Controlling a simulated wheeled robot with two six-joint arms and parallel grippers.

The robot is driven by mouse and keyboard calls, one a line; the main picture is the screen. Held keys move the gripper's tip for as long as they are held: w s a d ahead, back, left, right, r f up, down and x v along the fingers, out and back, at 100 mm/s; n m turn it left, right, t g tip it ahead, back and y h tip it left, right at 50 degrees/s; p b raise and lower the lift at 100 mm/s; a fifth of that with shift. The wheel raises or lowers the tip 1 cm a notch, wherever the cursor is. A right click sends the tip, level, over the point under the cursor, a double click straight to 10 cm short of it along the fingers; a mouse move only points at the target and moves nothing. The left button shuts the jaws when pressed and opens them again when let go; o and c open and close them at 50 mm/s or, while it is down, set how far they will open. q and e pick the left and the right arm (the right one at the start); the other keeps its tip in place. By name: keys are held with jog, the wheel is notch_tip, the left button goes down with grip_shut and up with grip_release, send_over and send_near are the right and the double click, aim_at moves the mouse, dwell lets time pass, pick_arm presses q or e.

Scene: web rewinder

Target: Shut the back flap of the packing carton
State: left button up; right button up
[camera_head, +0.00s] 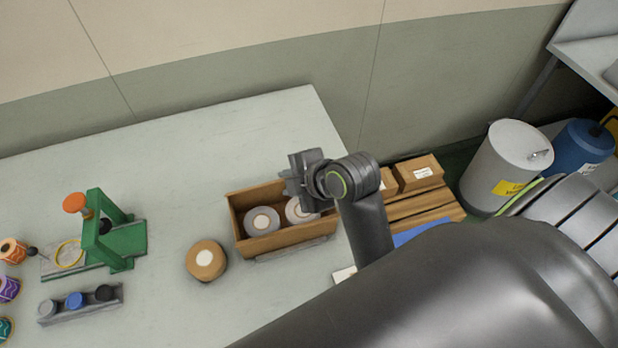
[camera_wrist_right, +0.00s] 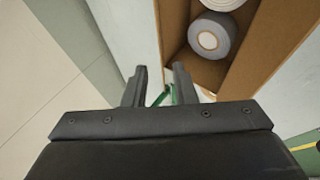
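The packing carton (camera_head: 277,241) is a brown open-topped box on the table. It holds two tape rolls, one grey-sided roll (camera_head: 262,221) and one partly hidden by my gripper (camera_head: 299,210). My right gripper (camera_head: 296,176) is above the carton's back right edge. In the right wrist view its two fingers (camera_wrist_right: 160,88) are apart with nothing between them. There the carton (camera_wrist_right: 268,48) fills the upper right, with its grey roll (camera_wrist_right: 209,37) inside. I cannot clearly make out the back flap; my gripper covers part of that edge. My left gripper is not in view.
A brown tape roll (camera_head: 205,260) lies left of the carton. A green fixture (camera_head: 122,240) and a grey holder (camera_head: 80,303) stand farther left. Small boxes (camera_head: 418,172) and a white drum (camera_head: 508,165) are at the right. The table behind the carton is clear.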

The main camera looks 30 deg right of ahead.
jog(key=p+v, duration=0.3)
jog(key=v, duration=0.4)
jog(key=shift+p, duration=0.35)
